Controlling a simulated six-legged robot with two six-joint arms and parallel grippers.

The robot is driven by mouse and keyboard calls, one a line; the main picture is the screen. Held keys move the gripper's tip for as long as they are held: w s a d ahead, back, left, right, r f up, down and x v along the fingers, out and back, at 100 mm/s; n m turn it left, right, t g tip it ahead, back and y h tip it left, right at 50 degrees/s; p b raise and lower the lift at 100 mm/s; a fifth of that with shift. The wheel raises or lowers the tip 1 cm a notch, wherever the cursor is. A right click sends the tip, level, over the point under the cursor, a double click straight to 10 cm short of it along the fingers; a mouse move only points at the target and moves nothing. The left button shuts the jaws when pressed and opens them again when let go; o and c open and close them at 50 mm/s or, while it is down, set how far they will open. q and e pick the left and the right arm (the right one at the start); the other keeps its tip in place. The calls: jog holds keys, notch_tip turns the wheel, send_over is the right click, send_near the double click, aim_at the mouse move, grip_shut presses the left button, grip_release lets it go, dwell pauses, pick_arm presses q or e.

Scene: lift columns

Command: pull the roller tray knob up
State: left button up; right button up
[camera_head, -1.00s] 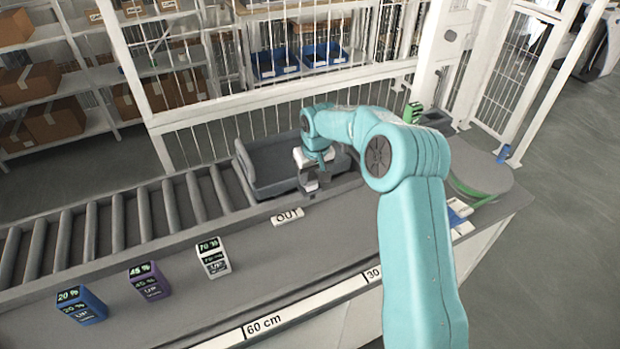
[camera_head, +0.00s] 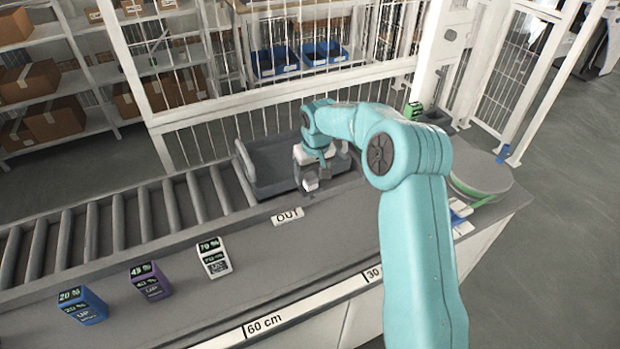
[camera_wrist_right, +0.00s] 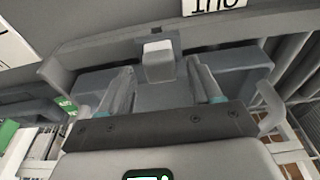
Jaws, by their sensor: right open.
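The roller tray (camera_head: 262,170) is a dark grey tray at the end of the roller conveyor in the head view; it also fills the middle of the right wrist view (camera_wrist_right: 90,85). Its knob is a small pale block (camera_head: 311,185) at the tray's near side, and it shows in the wrist view (camera_wrist_right: 158,62). My right gripper (camera_head: 310,176) is open at the knob. In the wrist view its two fingers (camera_wrist_right: 160,72) stand apart, one on each side of the knob, with gaps visible. My left gripper is not in view.
An OUT label (camera_head: 288,215) lies on the counter near the tray. Blue (camera_head: 82,306), purple (camera_head: 150,282) and white (camera_head: 214,258) boxes stand on the counter at left. A white fence rail (camera_head: 270,103) runs behind the conveyor. A round grey disc (camera_head: 482,174) is at right.

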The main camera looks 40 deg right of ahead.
notch_tip(320, 180, up, 8)
jog(key=s+p, duration=0.1)
jog(key=p, duration=0.2)
jog(key=shift+s+a+p, duration=0.25)
jog(key=shift+s+p, duration=0.05)
jog(key=shift+f, duration=0.15)
